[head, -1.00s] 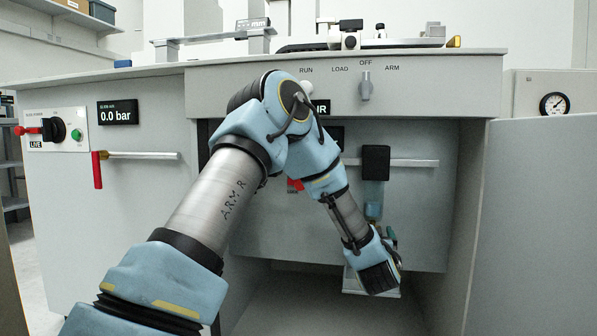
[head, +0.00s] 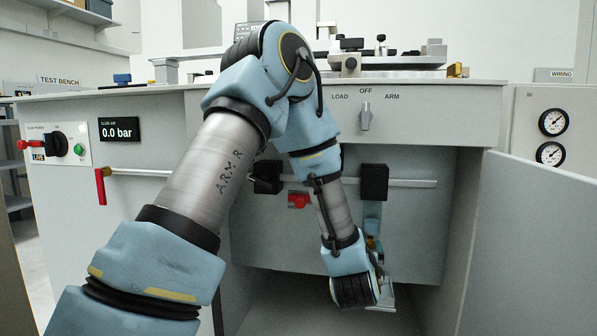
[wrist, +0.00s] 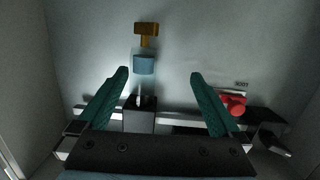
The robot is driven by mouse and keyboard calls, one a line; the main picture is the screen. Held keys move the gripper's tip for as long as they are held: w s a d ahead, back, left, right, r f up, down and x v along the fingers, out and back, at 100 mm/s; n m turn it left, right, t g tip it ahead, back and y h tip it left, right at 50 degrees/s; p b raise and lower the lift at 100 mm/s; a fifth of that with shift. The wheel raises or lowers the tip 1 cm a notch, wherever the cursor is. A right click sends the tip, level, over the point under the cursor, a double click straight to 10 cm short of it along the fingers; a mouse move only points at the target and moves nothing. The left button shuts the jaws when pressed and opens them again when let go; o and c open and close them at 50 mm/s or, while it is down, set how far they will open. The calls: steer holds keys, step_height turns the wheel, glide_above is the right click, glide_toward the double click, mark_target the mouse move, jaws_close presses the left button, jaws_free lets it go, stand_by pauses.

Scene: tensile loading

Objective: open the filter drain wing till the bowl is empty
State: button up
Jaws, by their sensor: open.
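The filter has a black head (head: 374,182) on a horizontal pipe, with a clear bluish bowl (head: 372,212) hanging under it. In the wrist view, where the scene appears inverted, the bowl (wrist: 143,64) holds a band of blue liquid at its drain end. The brass-coloured drain wing (wrist: 147,30) sits beyond that end; its turn is hard to judge. My gripper (wrist: 159,73) is open and empty, its teal fingers spread apart. The bowl shows between the fingers, nearer the left one, with no clear contact. In the head view my wrist hides much of the drain area.
Cabinet walls and an open door (head: 535,240) bound the right side. The cabinet floor looks clear.

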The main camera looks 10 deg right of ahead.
steer(key=w+a+r+g+y+p, duration=0.2)
steer(key=a+r+g+p, duration=0.3)
steer(key=a+r+p, duration=0.9)
steer(key=r+p, duration=0.1)
steer(key=p, duration=0.2)
steer(key=shift+a+n+y, duration=0.3)
steer(key=shift+a+y, duration=0.05)
steer(key=shift+y, duration=0.05)
steer(key=shift+c, duration=0.2)
